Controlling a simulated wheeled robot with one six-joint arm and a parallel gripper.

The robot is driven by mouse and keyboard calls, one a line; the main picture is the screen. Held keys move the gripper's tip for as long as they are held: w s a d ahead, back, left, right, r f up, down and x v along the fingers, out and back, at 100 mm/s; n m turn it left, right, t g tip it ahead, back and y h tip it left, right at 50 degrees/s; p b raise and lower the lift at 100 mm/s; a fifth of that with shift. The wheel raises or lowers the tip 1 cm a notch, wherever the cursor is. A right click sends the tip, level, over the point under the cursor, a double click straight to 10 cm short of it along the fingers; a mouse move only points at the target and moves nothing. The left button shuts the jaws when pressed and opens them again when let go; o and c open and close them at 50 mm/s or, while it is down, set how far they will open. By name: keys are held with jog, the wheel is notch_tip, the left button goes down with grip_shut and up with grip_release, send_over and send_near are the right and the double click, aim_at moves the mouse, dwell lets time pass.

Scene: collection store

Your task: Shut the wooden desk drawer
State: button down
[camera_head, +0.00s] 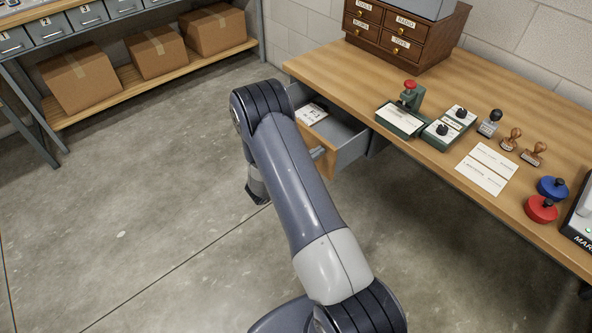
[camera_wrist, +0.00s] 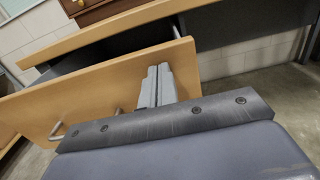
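The wooden desk drawer (camera_head: 348,140) stands open, sticking out from the left part of the desk's front. Its interior is grey, with a white card (camera_head: 311,114) inside. My arm hides part of its wooden front. In the wrist view the drawer front (camera_wrist: 95,95) spans the left and middle, with a metal bar handle (camera_wrist: 88,121) low on its face, partly hidden. My gripper (camera_wrist: 158,72) has its two grey fingers together, with nothing seen between them. The fingertips are in front of the drawer face, right of the handle; I cannot tell whether they touch it. In the head view the fingers are hidden.
The wooden desk (camera_head: 440,80) carries a small drawer cabinet (camera_head: 405,35), stamps, a green tray (camera_head: 400,118), a control box (camera_head: 449,127) and papers. A shelf with cardboard boxes (camera_head: 157,51) stands at the upper left. The concrete floor (camera_head: 130,200) on the left is clear.

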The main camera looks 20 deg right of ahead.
jog(key=b+x, duration=0.5)
jog(key=x, duration=1.2)
jog(key=shift+r, duration=0.2)
jog(key=shift+a, duration=0.1)
jog(key=v, duration=1.4)
jog(key=shift+a+f+b, duration=0.2)
jog(key=shift+b, duration=0.15)
jog(key=shift+s, duration=0.1)
